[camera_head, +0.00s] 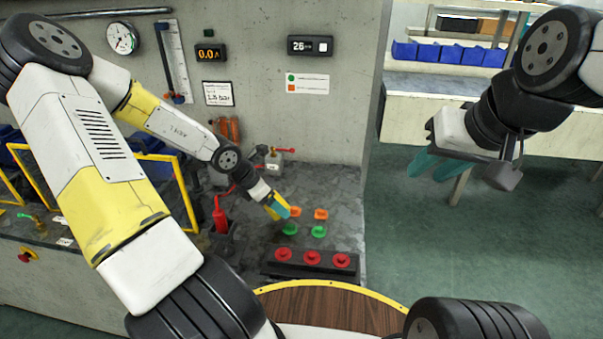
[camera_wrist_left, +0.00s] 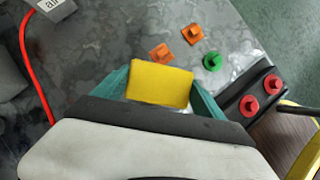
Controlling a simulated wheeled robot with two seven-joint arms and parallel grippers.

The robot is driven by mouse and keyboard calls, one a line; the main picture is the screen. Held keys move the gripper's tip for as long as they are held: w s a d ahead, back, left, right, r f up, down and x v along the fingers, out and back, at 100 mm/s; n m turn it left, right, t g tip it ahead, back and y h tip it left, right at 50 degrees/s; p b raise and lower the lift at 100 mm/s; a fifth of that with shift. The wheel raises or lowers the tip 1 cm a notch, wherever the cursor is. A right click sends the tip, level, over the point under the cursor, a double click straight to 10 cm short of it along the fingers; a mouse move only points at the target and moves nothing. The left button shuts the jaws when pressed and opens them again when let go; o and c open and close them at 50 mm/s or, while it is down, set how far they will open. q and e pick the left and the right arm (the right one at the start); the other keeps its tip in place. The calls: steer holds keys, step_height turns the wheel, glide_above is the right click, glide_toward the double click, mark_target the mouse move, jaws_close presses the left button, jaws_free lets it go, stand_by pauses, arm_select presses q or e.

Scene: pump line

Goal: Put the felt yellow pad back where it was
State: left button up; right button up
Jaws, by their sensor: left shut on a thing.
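The yellow felt pad (camera_wrist_left: 160,84) is held between the teal fingers of my left gripper (camera_wrist_left: 162,90), seen close up in the left wrist view. In the head view, my left gripper (camera_head: 279,208) is over the grey worktop, just left of the orange and green pieces. The pad is mostly hidden by the fingers there. It looks raised above the worktop, but its exact height cannot be told. My right gripper (camera_head: 427,170) is far to the right, over the floor, with its two teal fingers apart and nothing between them.
Orange pieces (camera_head: 321,213) and green pieces (camera_head: 318,231) stand on the worktop (camera_head: 345,215). A black block with red knobs (camera_head: 312,258) lies along its front edge. Blue bins (camera_head: 445,53) are at the back right.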

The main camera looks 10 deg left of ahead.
arm_select(q)
steer(key=shift+w+a, duration=0.15)
steer(key=shift+a, duration=0.45)
steer(key=shift+w+a+n, duration=0.15)
steer(key=shift+w+n, duration=0.15)
glide_above(301, 190)
steer(key=s+a, duration=0.1)
steer(key=a, duration=0.1)
steer(key=shift+s+d+f, duration=0.15)
steer(key=shift+d+f, duration=0.05)
steer(key=shift+f, duration=2.25)
steer(key=shift+f, duration=0.1)
